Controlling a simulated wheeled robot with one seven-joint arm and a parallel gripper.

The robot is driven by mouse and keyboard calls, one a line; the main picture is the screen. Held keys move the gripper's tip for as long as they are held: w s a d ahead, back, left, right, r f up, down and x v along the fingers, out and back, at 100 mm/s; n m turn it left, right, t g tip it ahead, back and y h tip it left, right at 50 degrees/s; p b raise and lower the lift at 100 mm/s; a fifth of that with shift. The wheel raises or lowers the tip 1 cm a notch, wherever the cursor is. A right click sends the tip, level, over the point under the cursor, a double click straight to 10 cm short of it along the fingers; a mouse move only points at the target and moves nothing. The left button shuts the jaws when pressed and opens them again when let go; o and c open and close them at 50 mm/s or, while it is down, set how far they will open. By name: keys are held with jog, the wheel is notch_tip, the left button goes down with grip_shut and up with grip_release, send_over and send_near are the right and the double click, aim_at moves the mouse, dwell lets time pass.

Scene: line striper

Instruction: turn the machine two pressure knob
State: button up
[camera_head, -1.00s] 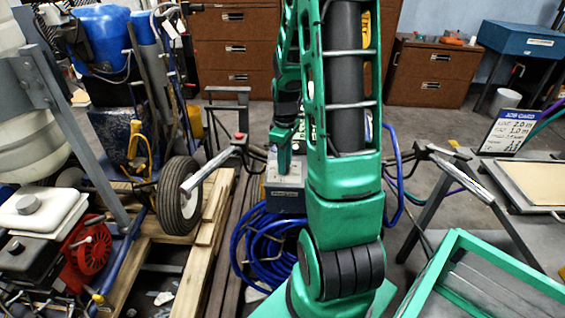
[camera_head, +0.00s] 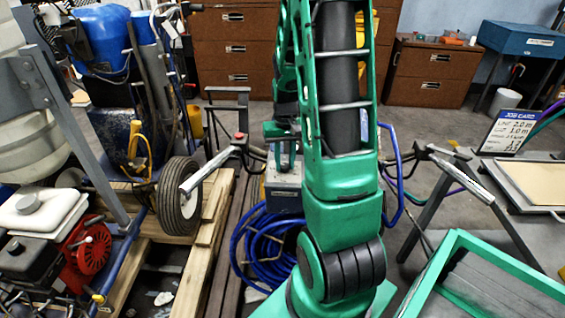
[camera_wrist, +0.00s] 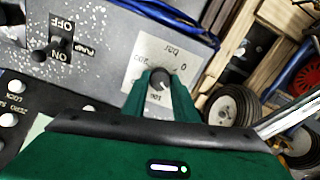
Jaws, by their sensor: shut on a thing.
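The pressure knob (camera_wrist: 160,79) is a small dark round knob on a pale dial plate (camera_wrist: 178,50) marked 0, 100, 200 and "bar" in the wrist view. My gripper (camera_wrist: 161,88) has its two green fingers on either side of the knob, shut on it. The plate sits on a speckled grey panel (camera_wrist: 105,45), with an ON/OFF toggle switch (camera_wrist: 55,50) left of the dial. In the head view my gripper (camera_head: 283,165) points down onto the grey control box (camera_head: 284,197); the knob is hidden there.
Coiled blue hose (camera_head: 265,250) lies around the box. A job card (camera_head: 508,132) and a green-rimmed tray (camera_head: 440,262) are on the right.

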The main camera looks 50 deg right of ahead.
aim_at(283, 165)
jog(key=m, duration=0.4)
jog(key=shift+w+m, duration=0.1)
jog(key=shift+m, duration=0.2)
jog(key=shift+a+m, duration=0.1)
jog(key=shift+m, duration=2.1)
jog(key=shift+w, duration=0.1)
jog(key=o, duration=1.1)
jog(key=shift+c, duration=0.2)
jog(key=shift+r, duration=0.15)
notch_tip(283, 165, up, 10)
jog(key=shift+r, duration=0.25)
